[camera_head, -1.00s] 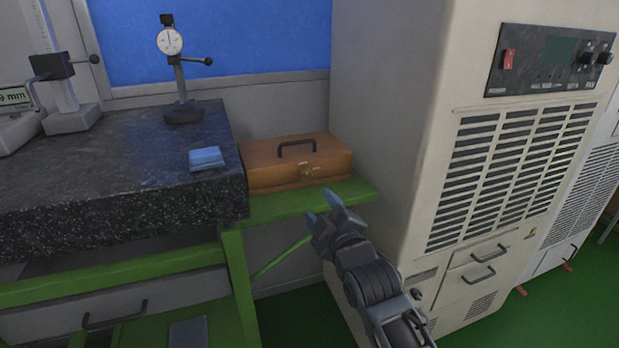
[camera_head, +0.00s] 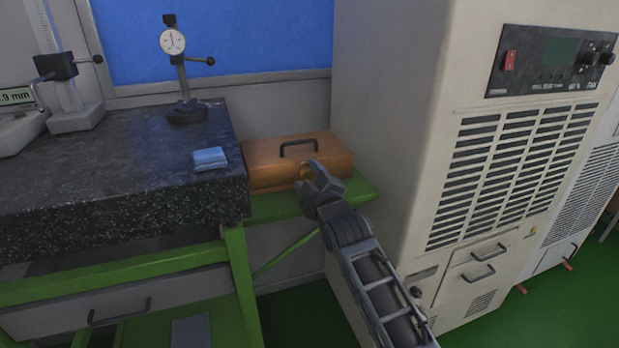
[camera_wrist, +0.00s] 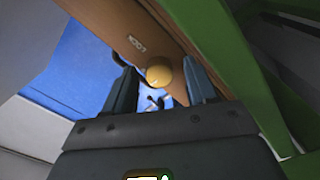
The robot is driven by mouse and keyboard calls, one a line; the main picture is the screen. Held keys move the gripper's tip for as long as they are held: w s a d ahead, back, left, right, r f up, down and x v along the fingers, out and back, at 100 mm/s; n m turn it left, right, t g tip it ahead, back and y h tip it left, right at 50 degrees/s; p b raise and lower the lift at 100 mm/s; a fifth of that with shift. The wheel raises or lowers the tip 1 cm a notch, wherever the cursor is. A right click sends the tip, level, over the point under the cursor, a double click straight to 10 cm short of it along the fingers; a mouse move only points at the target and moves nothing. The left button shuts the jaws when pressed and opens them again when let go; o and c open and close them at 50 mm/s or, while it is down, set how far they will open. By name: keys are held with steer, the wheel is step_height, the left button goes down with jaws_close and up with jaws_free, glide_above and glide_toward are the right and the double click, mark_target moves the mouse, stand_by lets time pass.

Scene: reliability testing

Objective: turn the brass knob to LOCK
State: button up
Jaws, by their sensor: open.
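The brass knob (camera_wrist: 159,75) shows in the wrist view as a round yellow cap on the front of the brown wooden case (camera_head: 268,166). The word LOCK (camera_wrist: 138,44) is marked on the case beside it. My gripper (camera_head: 309,176) is at the front of the case in the head view. In the wrist view its two dark fingers are open, one on either side of the knob, with visible gaps. I cannot tell how deep the fingers reach around it. The knob's pointing direction is not clear.
The case stands on a green bench shelf (camera_head: 275,206) between a dark granite plate (camera_head: 110,150) and a tall beige cabinet (camera_head: 390,130). A blue cloth (camera_head: 209,159) and a dial gauge stand (camera_head: 186,112) are on the plate. The case has a black top handle (camera_head: 298,147).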

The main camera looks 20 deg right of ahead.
steer(key=c, duration=1.1)
steer(key=shift+o, duration=0.2)
steer(key=m+b, duration=0.2)
steer(key=m, duration=0.2)
steer(key=shift+f, duration=0.15)
steer(key=m+b, duration=0.1)
steer(key=m, duration=0.3)
steer(key=shift+b, duration=0.3)
steer(key=m, duration=0.9)
steer(key=shift+m, duration=0.4)
